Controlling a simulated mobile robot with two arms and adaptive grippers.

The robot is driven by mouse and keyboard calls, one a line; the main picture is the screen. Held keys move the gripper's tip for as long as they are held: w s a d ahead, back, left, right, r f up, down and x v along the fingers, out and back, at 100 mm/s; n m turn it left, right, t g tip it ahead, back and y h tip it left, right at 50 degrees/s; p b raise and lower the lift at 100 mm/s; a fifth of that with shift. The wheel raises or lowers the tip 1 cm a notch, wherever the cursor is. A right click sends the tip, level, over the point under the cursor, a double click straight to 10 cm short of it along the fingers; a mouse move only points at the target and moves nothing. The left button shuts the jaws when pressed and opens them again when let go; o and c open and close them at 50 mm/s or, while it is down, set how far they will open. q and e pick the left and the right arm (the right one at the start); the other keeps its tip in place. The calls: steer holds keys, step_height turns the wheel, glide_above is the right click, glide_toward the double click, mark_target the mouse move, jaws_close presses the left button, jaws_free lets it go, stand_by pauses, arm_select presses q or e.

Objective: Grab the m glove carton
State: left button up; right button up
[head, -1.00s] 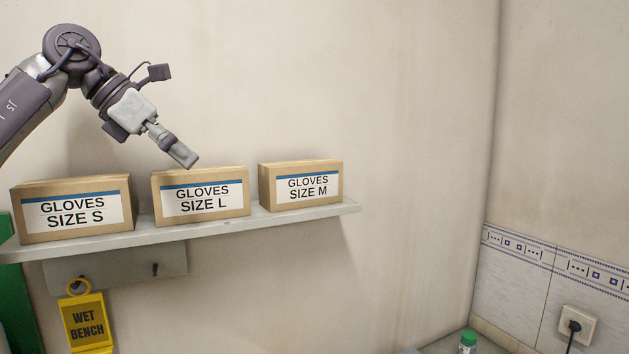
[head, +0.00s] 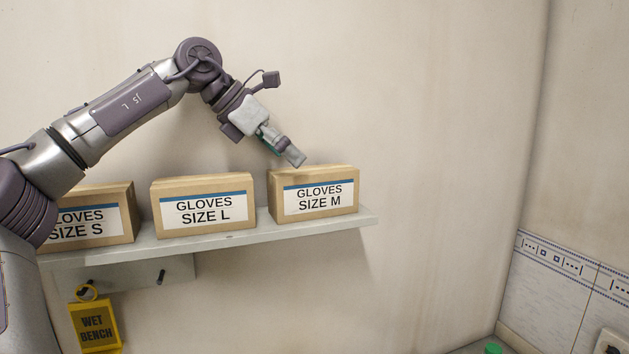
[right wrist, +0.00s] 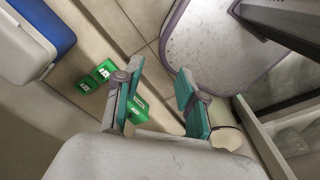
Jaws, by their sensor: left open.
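The size M glove carton (head: 314,213) is a brown box with a white label and blue stripe. It stands at the right end of the wall shelf in the head view. My left gripper (head: 294,157) is open and empty, angled down right at the top of the M carton. I cannot tell whether it touches the carton. My right gripper shows in the right wrist view (right wrist: 160,68), its teal-lined fingers apart with nothing between them, away from the cartons.
The size L carton (head: 204,228) stands left of the M carton with a small gap. The size S carton (head: 115,225) is farther left, partly hidden by my left arm. The shelf (head: 290,233) has a yellow WET BENCH sign (head: 96,327) hanging below. The wall right of the shelf is clear.

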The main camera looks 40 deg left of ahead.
mark_target(313, 169)
arm_select(q)
steer(key=shift+w+d+f+p, duration=0.1)
steer(key=shift+w+d+p, duration=0.15)
steer(key=shift+w, duration=0.2)
steer(key=shift+w+d+f+p, duration=0.15)
steer(key=shift+w+p, duration=0.1)
steer(key=shift+w, duration=0.15)
steer(key=p+x, duration=0.1)
steer(key=x, duration=0.2)
steer(key=shift+w+d+f, duration=0.1)
steer(key=shift+w+f, duration=0.05)
steer(key=shift+w, duration=0.05)
steer(key=shift+w+d+f+p, duration=0.1)
steer(key=shift+w+f+p, duration=0.2)
steer(key=shift+w+f, duration=0.1)
steer(key=shift+s, duration=0.2)
steer(key=shift+c, duration=0.3)
steer(key=shift+s+r, duration=0.1)
steer(key=c, duration=1.3)
steer(key=shift+c, duration=0.7)
arm_select(e)
steer(key=r, duration=0.1)
steer(key=w+r, duration=0.1)
steer(key=r, duration=0.1)
steer(key=shift+w+a, duration=0.15)
steer(key=shift+w, duration=0.1)
arm_select(q)
steer(key=shift+r, duration=0.1)
arm_select(e)
steer(key=shift+f, duration=0.1)
